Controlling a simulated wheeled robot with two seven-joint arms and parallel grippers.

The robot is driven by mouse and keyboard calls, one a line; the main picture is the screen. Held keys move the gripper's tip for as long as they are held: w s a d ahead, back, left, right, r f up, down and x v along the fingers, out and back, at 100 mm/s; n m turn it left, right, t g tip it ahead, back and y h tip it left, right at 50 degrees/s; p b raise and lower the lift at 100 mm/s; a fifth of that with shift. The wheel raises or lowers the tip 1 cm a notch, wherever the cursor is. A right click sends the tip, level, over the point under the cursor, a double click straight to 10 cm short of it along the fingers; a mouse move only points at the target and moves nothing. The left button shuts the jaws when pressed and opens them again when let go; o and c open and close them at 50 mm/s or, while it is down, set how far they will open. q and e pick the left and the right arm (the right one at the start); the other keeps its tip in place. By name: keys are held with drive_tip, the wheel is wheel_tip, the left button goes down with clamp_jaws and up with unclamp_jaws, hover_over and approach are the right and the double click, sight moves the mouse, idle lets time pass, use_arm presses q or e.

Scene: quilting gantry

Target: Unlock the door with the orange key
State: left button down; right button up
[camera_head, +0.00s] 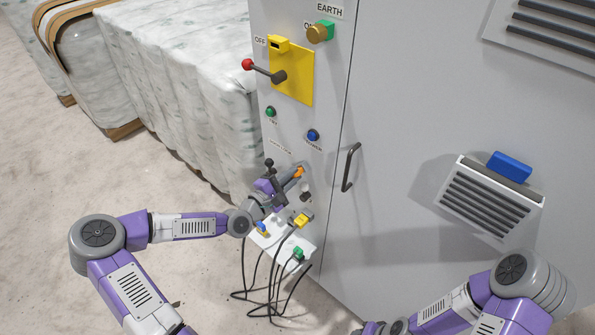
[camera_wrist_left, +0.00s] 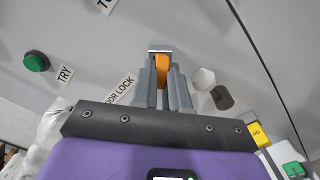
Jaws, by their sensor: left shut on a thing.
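My left gripper (camera_head: 300,172) is at the narrow front panel of the grey cabinet, below the label strip. It is shut on the orange key (camera_head: 298,172). In the left wrist view the key (camera_wrist_left: 162,70) stands between the two grey fingers (camera_wrist_left: 162,85), its far end toward a small silver edge at the panel. I cannot tell whether the key is in a lock. A DOOR LOCK label (camera_wrist_left: 120,88) is just left of the fingers. The cabinet door (camera_head: 410,110) looks closed, with a dark bar handle (camera_head: 350,168).
A yellow plate with a red-tipped lever (camera_head: 262,69), a green button (camera_head: 270,112) and a blue button (camera_head: 312,135) are above the gripper. A white shelf (camera_head: 268,243) with colored tags and hanging black cables is below. A blue block (camera_head: 509,167) sits on the vent.

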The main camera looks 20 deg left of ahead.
use_arm(q)
drive_tip(key=m, duration=0.3)
drive_tip(key=shift+m+b, duration=0.4)
drive_tip(key=m+b, duration=0.1)
drive_tip(key=m, duration=0.1)
drive_tip(key=shift+m, duration=0.4)
drive_tip(key=c, duration=1.6)
unclamp_jaws()
drive_tip(key=shift+m, duration=0.3)
drive_tip(key=o, duration=0.5)
drive_tip(key=shift+o, duration=0.2)
drive_tip(key=shift+s, duration=0.1)
